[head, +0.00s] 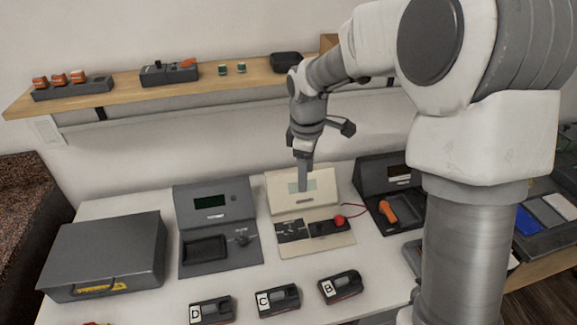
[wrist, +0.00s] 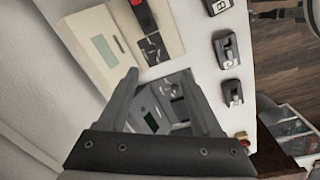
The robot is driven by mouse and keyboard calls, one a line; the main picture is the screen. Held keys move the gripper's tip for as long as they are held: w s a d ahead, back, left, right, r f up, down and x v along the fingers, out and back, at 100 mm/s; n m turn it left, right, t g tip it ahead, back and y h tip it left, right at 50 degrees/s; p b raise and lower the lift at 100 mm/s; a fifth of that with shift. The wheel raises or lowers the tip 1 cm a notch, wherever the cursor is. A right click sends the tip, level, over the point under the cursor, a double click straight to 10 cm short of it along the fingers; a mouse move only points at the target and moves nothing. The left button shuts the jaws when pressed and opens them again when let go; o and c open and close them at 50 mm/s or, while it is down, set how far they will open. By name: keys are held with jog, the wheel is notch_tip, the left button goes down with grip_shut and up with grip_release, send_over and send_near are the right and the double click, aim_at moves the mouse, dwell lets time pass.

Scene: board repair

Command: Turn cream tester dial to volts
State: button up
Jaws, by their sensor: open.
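The cream tester (head: 318,183) stands near the back of the white table, with a pale display on its upright panel and a dark control panel on its base. Its dial, on the left of that panel (head: 290,229), is too small to read. The cream tester also shows at the upper left of the wrist view (wrist: 90,38), with its dark panel beside the left finger. My gripper (head: 303,188) points down in front of the display panel, above the base. In the wrist view, my gripper (wrist: 162,76) is open and nothing is between its fingertips.
A grey tester (head: 212,202) stands left of the cream one, and a dark unit with an orange tool (head: 388,210) stands right. Labelled blocks D (head: 211,309), C (head: 278,299) and B (head: 341,286) line the front. A grey case (head: 105,250) sits far left.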

aim_at(293, 231)
jog(key=w+a+f+n, duration=0.1)
jog(key=f, duration=0.7)
jog(key=w+f+n+b, duration=0.1)
jog(key=f, duration=0.7)
jog(key=w+a+f+n+g, duration=0.1)
jog(key=f, duration=0.7)
jog(key=shift+w+a+f+b, duration=0.15)
jog(key=shift+a+f+b, duration=0.15)
jog(key=shift+f, duration=0.1)
grip_shut()
